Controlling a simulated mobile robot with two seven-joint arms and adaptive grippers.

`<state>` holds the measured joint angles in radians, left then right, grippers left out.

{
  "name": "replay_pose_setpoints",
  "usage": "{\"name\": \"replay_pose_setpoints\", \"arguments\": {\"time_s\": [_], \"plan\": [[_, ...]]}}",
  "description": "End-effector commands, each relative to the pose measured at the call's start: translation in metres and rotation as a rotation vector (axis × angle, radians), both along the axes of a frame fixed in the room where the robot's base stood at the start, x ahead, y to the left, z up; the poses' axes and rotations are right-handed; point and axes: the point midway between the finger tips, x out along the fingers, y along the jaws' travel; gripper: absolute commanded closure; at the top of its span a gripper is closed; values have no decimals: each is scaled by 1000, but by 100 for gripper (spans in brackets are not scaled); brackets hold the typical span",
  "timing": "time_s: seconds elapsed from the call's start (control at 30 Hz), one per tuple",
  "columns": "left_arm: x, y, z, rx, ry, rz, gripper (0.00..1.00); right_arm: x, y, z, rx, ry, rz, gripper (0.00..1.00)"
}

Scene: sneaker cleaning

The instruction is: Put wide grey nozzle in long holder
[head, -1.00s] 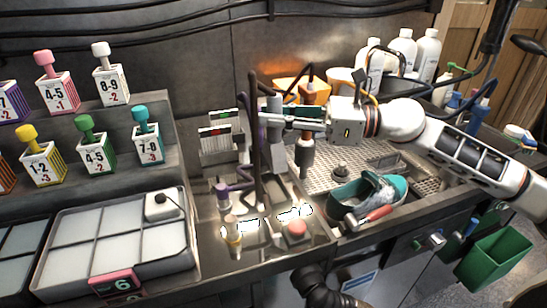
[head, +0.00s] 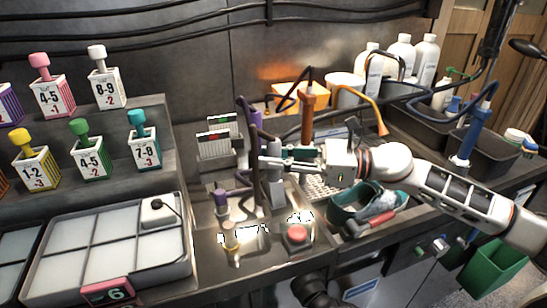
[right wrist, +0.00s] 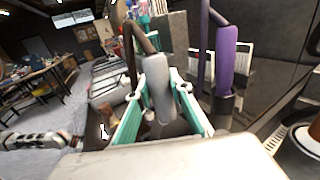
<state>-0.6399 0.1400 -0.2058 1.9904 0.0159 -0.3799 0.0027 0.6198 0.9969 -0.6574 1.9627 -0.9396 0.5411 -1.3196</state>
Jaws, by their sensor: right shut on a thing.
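My right gripper (head: 270,167) is shut on the wide grey nozzle (head: 277,192), which hangs down between the fingers. In the right wrist view the grey nozzle (right wrist: 160,92) is a smooth grey cylinder on a brown hose, slightly tilted between the teal finger pads (right wrist: 165,115). A purple nozzle (right wrist: 235,60) stands beside it, with its lower end in a dark holder (right wrist: 225,108). The nozzle's lower end and whatever is under it are partly hidden, so I cannot tell if it touches a holder. My left gripper is not in view.
A small purple-topped fitting (head: 220,196) and a red button (head: 297,234) are on the metal counter to the left and front. An orange-brown tool (head: 307,112) stands behind my right gripper. A teal sneaker (head: 350,198) lies to the right. Dark hoses hang close to the gripper.

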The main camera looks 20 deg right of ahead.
Motion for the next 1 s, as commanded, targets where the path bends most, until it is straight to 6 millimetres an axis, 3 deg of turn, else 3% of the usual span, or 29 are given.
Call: {"name": "replay_pose_setpoints", "arguments": {"time_s": [0.13, 0.17, 0.2, 0.67, 1.0], "plan": [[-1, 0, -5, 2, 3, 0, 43, 0, 0, -5, 0, 1, 0, 100], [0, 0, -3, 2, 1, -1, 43, 0, 0, -4, -1, 0, 0, 72], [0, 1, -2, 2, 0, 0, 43, 0, 0, -3, 0, 0, 0, 63], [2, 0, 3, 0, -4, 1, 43, 0, -2, 2, 0, -1, -2, 63], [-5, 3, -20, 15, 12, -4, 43, -24, -53, -6, -2, 9, -3, 63]]}}
